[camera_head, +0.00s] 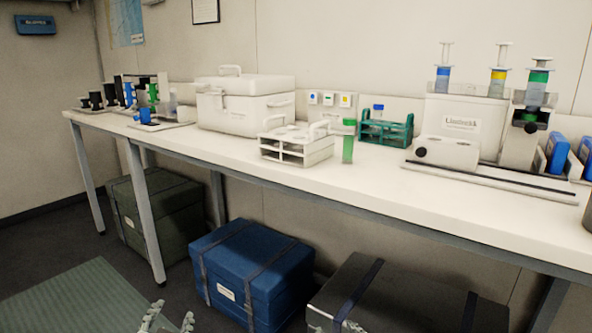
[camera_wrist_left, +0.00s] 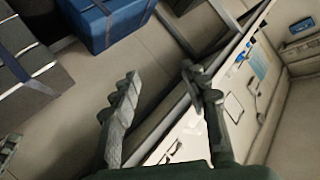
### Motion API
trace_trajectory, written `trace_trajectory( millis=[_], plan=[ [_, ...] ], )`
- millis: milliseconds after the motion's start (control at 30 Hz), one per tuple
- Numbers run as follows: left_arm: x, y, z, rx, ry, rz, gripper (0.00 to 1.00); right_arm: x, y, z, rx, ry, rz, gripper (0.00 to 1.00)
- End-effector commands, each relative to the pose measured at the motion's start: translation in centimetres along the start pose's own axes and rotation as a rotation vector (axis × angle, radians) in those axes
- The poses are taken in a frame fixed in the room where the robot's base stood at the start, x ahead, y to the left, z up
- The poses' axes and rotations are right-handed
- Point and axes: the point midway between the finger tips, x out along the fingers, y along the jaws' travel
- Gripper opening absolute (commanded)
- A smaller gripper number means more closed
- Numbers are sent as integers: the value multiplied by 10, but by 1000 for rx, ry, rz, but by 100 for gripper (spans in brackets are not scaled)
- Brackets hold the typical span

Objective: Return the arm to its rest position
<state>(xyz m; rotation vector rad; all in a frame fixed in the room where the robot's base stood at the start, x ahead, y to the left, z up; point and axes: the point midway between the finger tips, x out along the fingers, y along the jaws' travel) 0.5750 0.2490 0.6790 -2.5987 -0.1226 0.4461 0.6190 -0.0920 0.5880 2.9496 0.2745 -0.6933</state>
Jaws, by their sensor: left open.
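My left gripper (camera_head: 167,318) shows at the bottom edge of the head view, low in front of the bench and over the floor. Its two fingers stand apart with nothing between them. The rest of my left arm is hidden below the head view.
The white bench (camera_head: 375,190) carries a white rack (camera_head: 297,150), a green tube (camera_head: 348,148), a teal rack (camera_head: 385,132), a white case (camera_head: 245,103) and a syringe device (camera_head: 462,125). Below stand a blue trunk (camera_head: 250,265), a green trunk (camera_head: 155,215) and a dark trunk (camera_head: 400,300).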

Motion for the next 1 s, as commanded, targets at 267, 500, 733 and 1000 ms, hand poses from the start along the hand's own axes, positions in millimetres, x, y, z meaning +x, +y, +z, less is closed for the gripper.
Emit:
trace_trajectory(
  millis=[267,500,733,1000],
  plan=[
    [-62,55,184,-96,-535,171,45,-98,72,180,11,-483,116,52],
    [-137,91,273,-146,-848,308,45,-189,102,267,3,-778,139,52],
    [-159,100,292,-159,-923,345,45,-214,108,284,-2,-851,139,52],
    [-159,100,292,-159,-923,345,45,-214,108,284,-2,-851,139,52]
  ],
)
